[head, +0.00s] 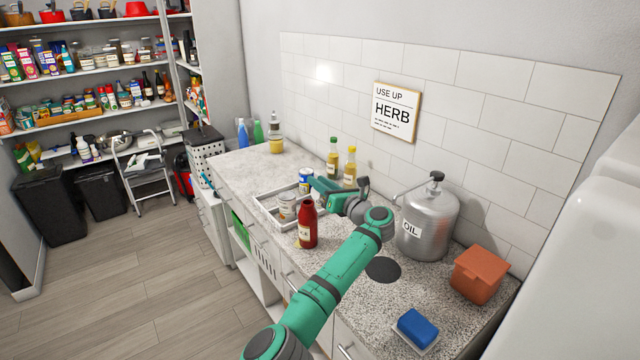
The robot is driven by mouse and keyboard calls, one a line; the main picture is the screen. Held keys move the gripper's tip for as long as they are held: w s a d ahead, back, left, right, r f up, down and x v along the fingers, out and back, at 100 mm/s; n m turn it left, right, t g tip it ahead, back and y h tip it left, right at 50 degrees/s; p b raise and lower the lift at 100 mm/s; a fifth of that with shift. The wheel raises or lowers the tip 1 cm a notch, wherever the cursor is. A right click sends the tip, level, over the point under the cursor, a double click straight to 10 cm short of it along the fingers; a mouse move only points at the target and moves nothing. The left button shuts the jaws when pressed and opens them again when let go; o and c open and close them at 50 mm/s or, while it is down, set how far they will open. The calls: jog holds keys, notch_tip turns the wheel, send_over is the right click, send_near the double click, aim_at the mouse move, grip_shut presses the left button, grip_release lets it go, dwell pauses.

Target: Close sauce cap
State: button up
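A red sauce bottle (307,228) with a pale label stands upright on the speckled counter, near its front edge. Its narrow top is up, but the cap is too small to make out clearly. My gripper (316,184) is behind and above the bottle's top in the picture, close to the tray. Its fingers are small and partly lost against the things behind, so their opening does not show. I cannot tell whether it touches anything.
A white tray (262,207) holds cans left of the bottle. Two oil bottles (333,158) (350,167) stand near the wall. A metal oil canister (428,222), an orange box (479,274) and a blue sponge (417,328) are on the right. Counter between sponge and canister is mostly clear.

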grip_shut()
